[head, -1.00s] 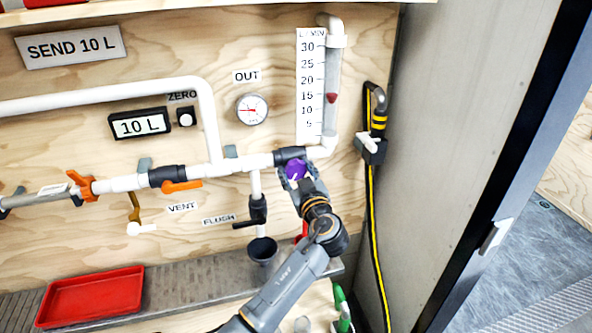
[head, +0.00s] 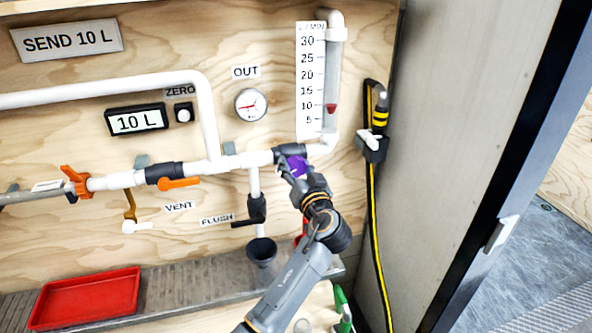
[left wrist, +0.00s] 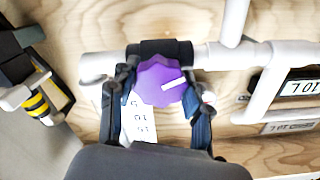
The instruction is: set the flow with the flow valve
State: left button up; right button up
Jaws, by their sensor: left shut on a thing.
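The flow valve has a purple knob (head: 297,164) with a dark body, at the pipe's right end in the head view. The knob also shows in the left wrist view (left wrist: 158,80), with its white pointer line aimed right and slightly up. My left gripper (head: 291,173) is shut on the knob, one finger on each side. The flow meter tube (head: 332,75) stands above the valve with a scale marked L/MIN. Its red float (head: 331,108) sits a little below the 10 mark. My right gripper is out of view.
Left along the pipe are an orange lever (head: 178,184), a VENT branch and a black FLUSH handle (head: 247,221) over a funnel (head: 261,251). The display (head: 137,120) reads 10 L. A yellow-striped hose (head: 373,220) hangs right of the valve.

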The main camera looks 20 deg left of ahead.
aim_at(296, 157)
pick_arm(q)
jog(key=m, duration=0.3)
jog(key=m+p, duration=0.1)
jog(key=m, duration=0.1)
jog(key=shift+r+m, duration=0.2)
jog(key=shift+m, duration=0.2)
dwell(0.4)
jog(key=o, duration=0.9)
jog(key=shift+o, duration=1.3)
jog(key=shift+f, duration=0.15)
notch_tip(296, 157, up, 10)
jog(key=shift+s+f, duration=0.1)
jog(key=shift+s, duration=0.05)
jog(key=shift+a+r, duration=0.1)
jog(key=shift+r, duration=0.1)
jog(key=shift+w+f, duration=0.1)
jog(key=shift+w, duration=0.1)
